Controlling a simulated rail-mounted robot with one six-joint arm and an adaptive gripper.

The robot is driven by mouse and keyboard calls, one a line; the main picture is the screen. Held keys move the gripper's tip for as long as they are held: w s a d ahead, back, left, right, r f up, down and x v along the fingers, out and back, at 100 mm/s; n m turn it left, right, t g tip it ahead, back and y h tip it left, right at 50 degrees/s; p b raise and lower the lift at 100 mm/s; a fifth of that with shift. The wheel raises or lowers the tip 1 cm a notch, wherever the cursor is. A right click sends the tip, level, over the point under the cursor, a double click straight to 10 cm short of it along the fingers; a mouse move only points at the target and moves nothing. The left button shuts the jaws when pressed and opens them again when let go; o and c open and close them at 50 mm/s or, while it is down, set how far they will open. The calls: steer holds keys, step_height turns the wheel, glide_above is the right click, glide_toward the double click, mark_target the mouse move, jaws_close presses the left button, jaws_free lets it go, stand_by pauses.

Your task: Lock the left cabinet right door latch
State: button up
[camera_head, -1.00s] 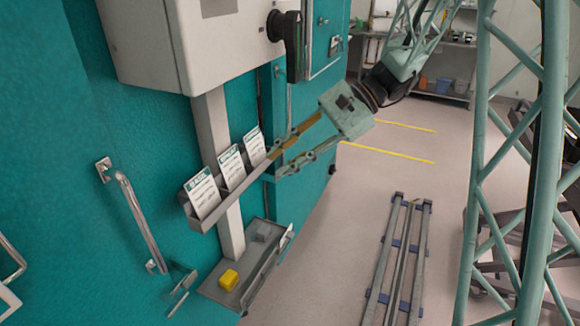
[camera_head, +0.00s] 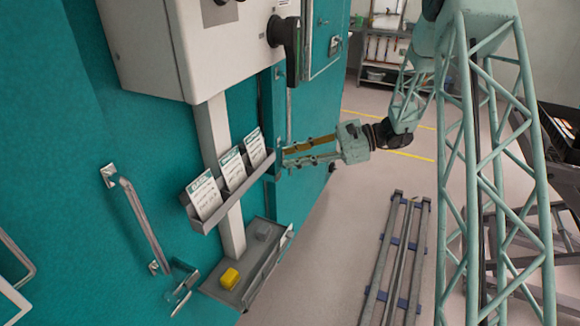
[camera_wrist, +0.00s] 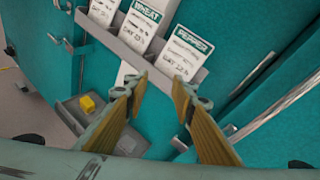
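Teal cabinet doors (camera_head: 85,130) fill the left of the head view. A long metal handle (camera_head: 140,220) is on the door, with a small metal latch-like lever (camera_head: 181,287) below it. I cannot tell whether this is the named latch or how it is set. My gripper (camera_head: 284,156) points left, beside the right end of the card holder. In the wrist view its two fingers (camera_wrist: 160,83) are apart with nothing between them. A metal bar (camera_wrist: 280,105) with small fittings (camera_wrist: 230,130) at its end lies right of the right finger, partly hidden by it.
A card holder (camera_head: 203,223) with several labelled cards is on a pale post. Below it a grey tray (camera_head: 262,277) holds a yellow block (camera_head: 229,278) and a grey one. A white control box (camera_head: 140,50) is above. A floor rail (camera_head: 400,260) lies on open floor.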

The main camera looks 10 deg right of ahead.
steer(key=w+d+f+m+t+p, duration=0.1)
steer(key=w+d+f+m+t, duration=0.3)
steer(key=d+f, duration=0.3)
steer(key=w+d+f+m+t+p, duration=0.1)
steer(key=w+d+f+m+t, duration=0.3)
steer(key=w+d+f, duration=0.3)
step_height(320, 180, down, 5)
steer(key=shift+w+r+m+p, duration=0.15)
steer(key=shift+w+m+p, duration=0.05)
steer(key=shift+m+p, duration=0.1)
steer(key=shift+b+x, duration=0.6)
steer(key=shift+x, duration=6.25)
jaws_close()
